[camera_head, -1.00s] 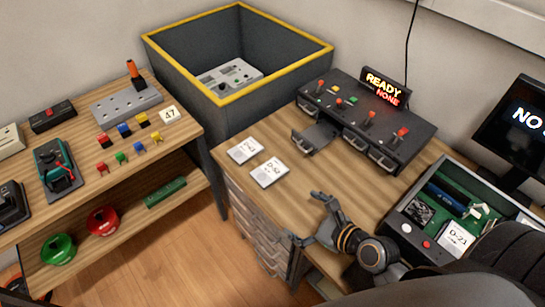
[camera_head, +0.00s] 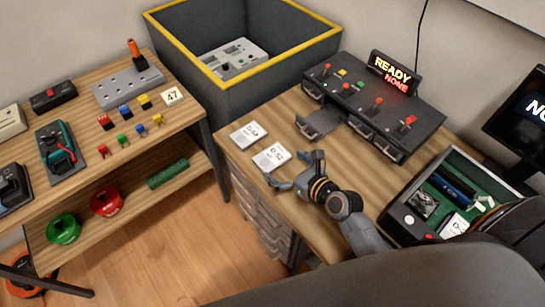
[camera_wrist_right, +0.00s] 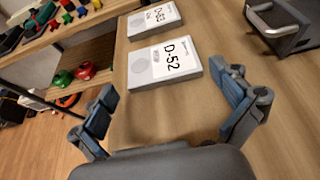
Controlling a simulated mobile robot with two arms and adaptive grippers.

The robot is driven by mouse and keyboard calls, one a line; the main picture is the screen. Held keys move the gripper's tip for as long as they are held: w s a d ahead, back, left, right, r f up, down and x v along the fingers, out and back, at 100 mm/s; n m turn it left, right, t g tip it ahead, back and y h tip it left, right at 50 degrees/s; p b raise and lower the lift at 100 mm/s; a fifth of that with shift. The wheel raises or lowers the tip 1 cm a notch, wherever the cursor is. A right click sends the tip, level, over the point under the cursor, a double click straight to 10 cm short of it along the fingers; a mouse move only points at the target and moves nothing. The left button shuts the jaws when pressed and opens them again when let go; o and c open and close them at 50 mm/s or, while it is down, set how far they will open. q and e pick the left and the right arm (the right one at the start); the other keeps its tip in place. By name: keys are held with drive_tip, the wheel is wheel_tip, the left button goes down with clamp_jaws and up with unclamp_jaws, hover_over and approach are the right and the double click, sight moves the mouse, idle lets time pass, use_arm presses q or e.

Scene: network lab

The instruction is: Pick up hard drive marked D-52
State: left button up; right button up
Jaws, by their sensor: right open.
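The hard drive marked D-52 (camera_head: 271,157) lies flat on the wooden desk, label up. It also shows in the right wrist view (camera_wrist_right: 163,63), just ahead of my fingers. A second hard drive (camera_head: 249,134) lies behind it; its label is hard to read. My right gripper (camera_head: 296,170) is open and empty, close to the near side of D-52. In the right wrist view my two fingers (camera_wrist_right: 172,108) are spread wide, with bare desk between them and D-52 beyond. My left gripper is not in view.
A black drive dock (camera_head: 375,105) with an open tray and a READY NONE sign stands at the back. An open case (camera_head: 400,222) stands at the right. A yellow-rimmed bin (camera_head: 240,85) is behind the desk, a shelf (camera_head: 80,184) at the left.

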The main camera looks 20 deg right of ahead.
sight(272, 156)
drive_tip(key=x, duration=0.2)
drive_tip(key=shift+w+f, duration=0.15)
drive_tip(key=shift+w, duration=0.25)
drive_tip(key=shift+w+a+f, duration=0.1)
drive_tip(key=shift+w+f, duration=0.05)
drive_tip(key=shift+w, duration=0.1)
drive_tip(key=shift+c, duration=0.4)
drive_tip(key=c, duration=0.9)
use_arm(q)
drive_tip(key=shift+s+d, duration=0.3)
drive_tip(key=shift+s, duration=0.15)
